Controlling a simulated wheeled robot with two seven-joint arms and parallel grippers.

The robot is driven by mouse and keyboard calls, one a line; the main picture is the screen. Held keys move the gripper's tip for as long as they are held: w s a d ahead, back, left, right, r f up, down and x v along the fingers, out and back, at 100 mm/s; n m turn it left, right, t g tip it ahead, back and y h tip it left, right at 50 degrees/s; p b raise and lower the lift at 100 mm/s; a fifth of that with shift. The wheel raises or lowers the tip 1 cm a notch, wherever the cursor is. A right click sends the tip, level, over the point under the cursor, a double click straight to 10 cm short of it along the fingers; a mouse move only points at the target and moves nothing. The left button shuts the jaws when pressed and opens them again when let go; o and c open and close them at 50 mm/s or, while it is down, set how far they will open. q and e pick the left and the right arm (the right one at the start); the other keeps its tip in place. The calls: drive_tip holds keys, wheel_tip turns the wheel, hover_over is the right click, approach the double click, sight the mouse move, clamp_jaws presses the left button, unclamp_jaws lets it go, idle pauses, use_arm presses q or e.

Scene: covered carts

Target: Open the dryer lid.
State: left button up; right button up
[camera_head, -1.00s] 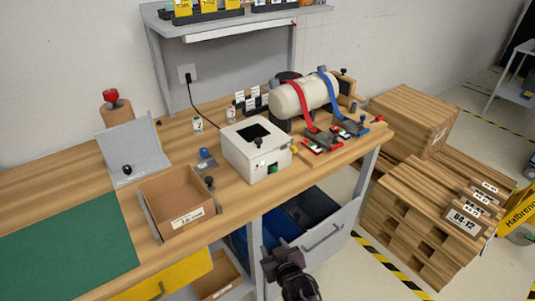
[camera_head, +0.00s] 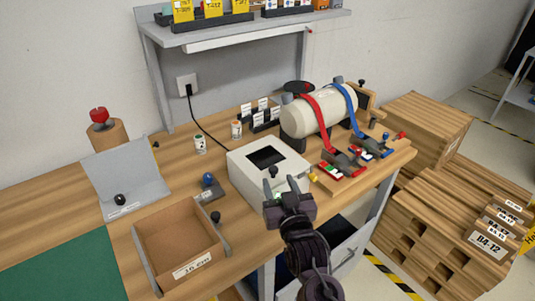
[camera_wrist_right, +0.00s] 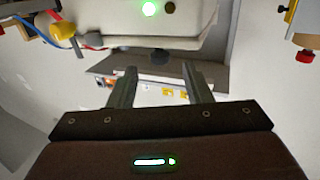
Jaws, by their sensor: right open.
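The dryer appears to be the white box (camera_head: 262,190) with a dark window (camera_head: 266,157) in its top, on the wooden bench. The top looks closed. A small dark knob sits near its front edge, close to my gripper. My right gripper (camera_head: 287,190) is open in front of the dryer and hides much of its front face. In the right wrist view the open fingers (camera_wrist_right: 161,85) point towards the pale dryer body (camera_wrist_right: 120,22), with a lit green light (camera_wrist_right: 148,8) on it. Nothing shows held between them. My left gripper is not in view.
An open cardboard box (camera_head: 180,240) and a small blue-knobbed device (camera_head: 208,188) are left of the dryer. A cream tank (camera_head: 318,112) with red and blue straps stands behind right. Wooden crates (camera_head: 440,225) stand right of the bench.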

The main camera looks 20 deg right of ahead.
sight(275, 171)
drive_tip(key=shift+w+r, duration=0.25)
drive_tip(key=shift+w, duration=0.25)
drive_tip(key=shift+w+r+p, duration=0.25)
drive_tip(key=shift+w+p, duration=0.25)
drive_tip(key=shift+w, duration=0.5)
drive_tip(key=w, duration=0.2)
drive_tip(key=w+p, duration=0.1)
drive_tip(key=w, duration=0.1)
drive_tip(key=shift+d+f, duration=0.15)
drive_tip(key=shift+f, duration=0.05)
drive_tip(key=shift+w, duration=0.4)
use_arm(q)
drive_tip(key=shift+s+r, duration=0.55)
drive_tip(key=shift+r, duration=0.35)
use_arm(e)
drive_tip(key=shift+c, duration=0.2)
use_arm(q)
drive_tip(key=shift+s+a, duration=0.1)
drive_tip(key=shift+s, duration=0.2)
use_arm(e)
drive_tip(key=shift+f, duration=0.1)
clamp_jaws()
